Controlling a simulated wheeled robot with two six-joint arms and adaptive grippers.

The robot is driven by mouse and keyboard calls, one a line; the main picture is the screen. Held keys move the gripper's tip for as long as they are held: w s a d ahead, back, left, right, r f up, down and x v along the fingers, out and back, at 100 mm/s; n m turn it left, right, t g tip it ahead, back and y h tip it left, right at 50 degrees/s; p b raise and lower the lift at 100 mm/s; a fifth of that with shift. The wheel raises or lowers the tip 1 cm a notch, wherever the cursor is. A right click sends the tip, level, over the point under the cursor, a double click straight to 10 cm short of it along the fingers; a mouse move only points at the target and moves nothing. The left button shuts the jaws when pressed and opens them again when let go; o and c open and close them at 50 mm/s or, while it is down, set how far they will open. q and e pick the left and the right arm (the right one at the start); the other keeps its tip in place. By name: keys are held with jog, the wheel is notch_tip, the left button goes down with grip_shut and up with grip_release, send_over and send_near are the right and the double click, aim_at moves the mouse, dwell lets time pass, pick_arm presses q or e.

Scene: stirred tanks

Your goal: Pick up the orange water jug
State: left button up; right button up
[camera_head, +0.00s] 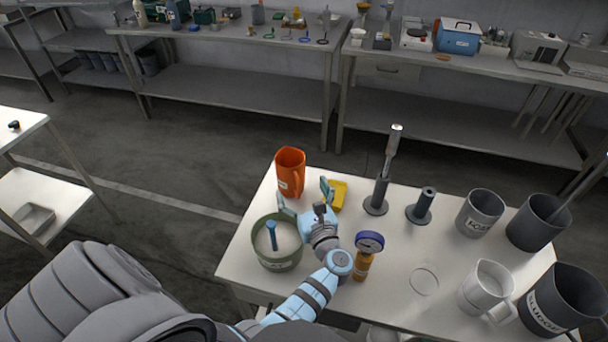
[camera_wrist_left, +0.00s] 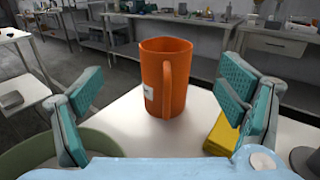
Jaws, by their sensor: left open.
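The orange water jug (camera_head: 290,174) stands upright at the far left corner of the white table. In the left wrist view the jug (camera_wrist_left: 160,80) is upright, with its handle facing me and a small white label on its left side. My left gripper (camera_head: 306,198) is just on the near side of the jug. Its two teal-padded fingers (camera_wrist_left: 166,105) are spread wide to either side of the jug in the wrist view, with nothing between the pads. The jug appears beyond the fingertips, apart from them. My right gripper is not in view.
A green pot (camera_head: 277,260) with white contents and a blue scoop stands left of my left wrist. A yellow object (camera_head: 339,196) lies right of the jug, close to the right finger. An amber bottle-like gauge (camera_head: 364,262) and dark stands (camera_head: 376,205) are further right.

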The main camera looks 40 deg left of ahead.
aim_at(294, 169)
pick_arm(q)
jog(key=x, duration=0.4)
jog(key=f+b+x, duration=0.1)
jog(key=x, duration=0.3)
jog(key=b+x, duration=0.1)
jog(key=x, duration=0.3)
jog(key=shift+w+d+f, duration=0.2)
jog(key=shift+w, duration=0.25)
jog(key=shift+w+a, duration=0.35)
jog(key=shift+a, duration=0.05)
jog(key=shift+r, duration=0.1)
jog(key=c, duration=1.6)
jog(key=shift+c, duration=0.2)
